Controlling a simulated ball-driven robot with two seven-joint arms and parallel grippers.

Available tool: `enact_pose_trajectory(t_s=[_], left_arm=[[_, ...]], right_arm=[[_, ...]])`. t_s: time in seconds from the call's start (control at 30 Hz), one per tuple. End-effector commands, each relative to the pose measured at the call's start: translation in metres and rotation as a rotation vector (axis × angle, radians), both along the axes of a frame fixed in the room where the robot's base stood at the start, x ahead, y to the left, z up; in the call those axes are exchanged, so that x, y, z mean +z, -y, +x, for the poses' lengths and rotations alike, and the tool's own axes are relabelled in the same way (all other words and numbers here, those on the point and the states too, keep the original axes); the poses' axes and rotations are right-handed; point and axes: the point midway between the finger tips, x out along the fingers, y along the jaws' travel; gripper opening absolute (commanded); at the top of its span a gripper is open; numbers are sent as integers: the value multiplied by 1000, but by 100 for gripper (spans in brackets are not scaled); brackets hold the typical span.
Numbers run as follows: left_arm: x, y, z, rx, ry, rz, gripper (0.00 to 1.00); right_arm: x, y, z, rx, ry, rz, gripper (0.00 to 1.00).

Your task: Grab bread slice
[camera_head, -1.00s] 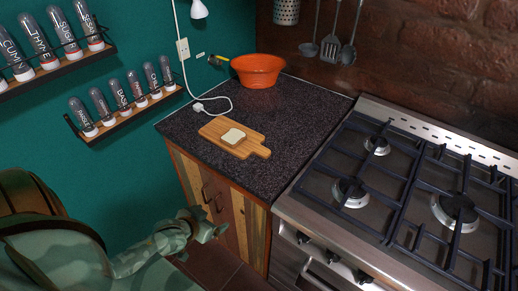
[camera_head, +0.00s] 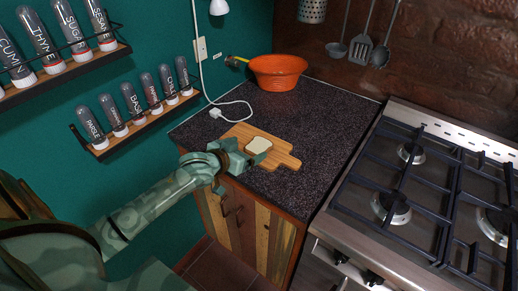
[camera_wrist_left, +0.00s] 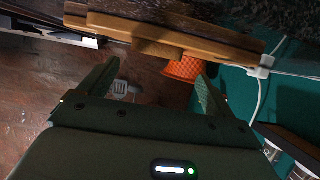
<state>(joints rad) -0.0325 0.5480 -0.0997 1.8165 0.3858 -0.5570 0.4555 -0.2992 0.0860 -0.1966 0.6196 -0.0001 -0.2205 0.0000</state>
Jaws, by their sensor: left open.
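The pale bread slice (camera_head: 258,144) lies flat on a wooden cutting board (camera_head: 284,160) on the dark counter. My left gripper (camera_head: 243,158) is open and empty at the near left side of the board, close to the slice, and covers part of the board. In the left wrist view the scene appears upside down. There the brown-edged bread slice (camera_wrist_left: 158,50) sits against the board (camera_wrist_left: 200,42), ahead of and between the spread fingers of the gripper (camera_wrist_left: 157,78). I cannot tell the exact gap to the slice. My right gripper is not in view.
An orange bowl (camera_head: 277,72) stands at the back of the counter (camera_head: 320,120). A white cable with a plug (camera_head: 216,113) lies left of the board. A gas stove (camera_head: 420,190) adjoins on the right. Spice racks (camera_head: 140,122) hang on the left wall.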

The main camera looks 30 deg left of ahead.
Motion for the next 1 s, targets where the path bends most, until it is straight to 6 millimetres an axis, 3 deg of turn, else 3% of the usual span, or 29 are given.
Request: enact_pose_trajectory(t_s=[0.3,0.53,0.57,0.73,1.0], left_arm=[[-22,9,40,0,-1,1,90],[-21,9,42,-2,0,1,90],[-21,9,42,-1,0,1,87],[-21,9,42,-1,0,1,42],[-21,9,42,-1,0,1,42]], right_arm=[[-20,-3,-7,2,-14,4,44],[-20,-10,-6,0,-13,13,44],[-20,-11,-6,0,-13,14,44],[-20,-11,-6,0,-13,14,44],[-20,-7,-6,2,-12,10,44]])
